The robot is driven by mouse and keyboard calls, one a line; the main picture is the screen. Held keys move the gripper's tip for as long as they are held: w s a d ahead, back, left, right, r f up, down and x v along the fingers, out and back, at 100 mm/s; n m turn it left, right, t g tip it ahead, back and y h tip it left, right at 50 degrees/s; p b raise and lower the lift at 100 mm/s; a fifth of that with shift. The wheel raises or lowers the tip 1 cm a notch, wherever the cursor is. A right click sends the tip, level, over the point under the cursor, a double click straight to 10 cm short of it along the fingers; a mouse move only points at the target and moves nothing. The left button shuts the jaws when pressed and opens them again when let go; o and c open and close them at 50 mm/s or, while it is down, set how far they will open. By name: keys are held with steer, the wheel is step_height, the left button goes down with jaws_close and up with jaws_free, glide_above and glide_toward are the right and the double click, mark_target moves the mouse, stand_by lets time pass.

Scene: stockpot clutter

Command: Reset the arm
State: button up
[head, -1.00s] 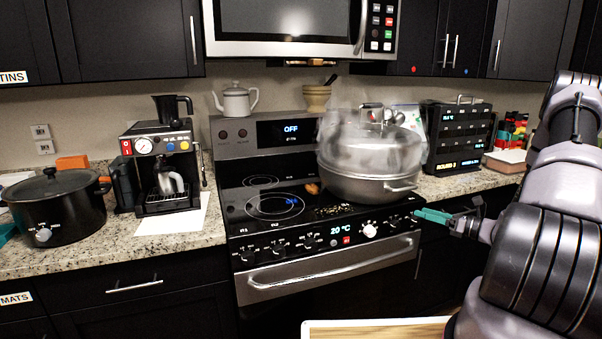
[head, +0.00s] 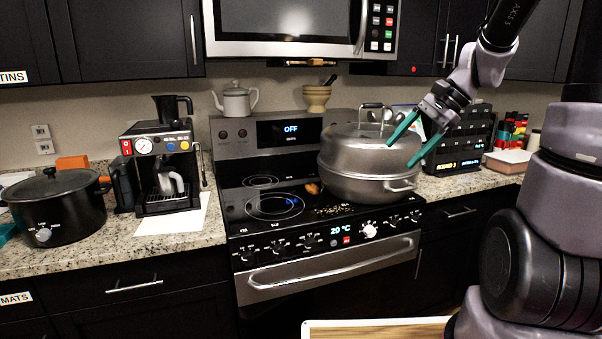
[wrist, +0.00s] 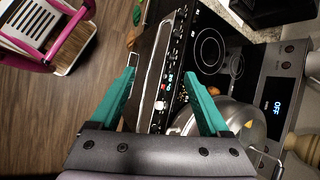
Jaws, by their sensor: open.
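My gripper (head: 413,142) has teal fingers spread apart with nothing between them. In the head view it hangs beside the right side of the large silver stockpot (head: 365,165), in front of the black unit on the counter. In the wrist view the open fingers (wrist: 163,100) frame the stove's front edge, and part of the stockpot (wrist: 238,122) shows beyond the right finger. The stockpot stands on the right side of the stove (head: 275,208) with its domed lid on. I cannot tell whether the gripper touches the pot.
A black slow cooker (head: 58,208) and an espresso machine (head: 162,165) stand on the left counter. The microwave (head: 300,25) hangs above the stove. A black drawered unit (head: 465,140) stands right of the pot. A pink-framed item (wrist: 45,35) is on the wood floor.

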steer(key=s+r+n+t+h, duration=0.5)
steer(key=s+r, duration=0.4)
steer(key=s, duration=0.3)
steer(key=shift+d+r+n+t, duration=0.3)
steer(key=shift+d+r+n, duration=0.15)
steer(key=shift+n, duration=0.45)
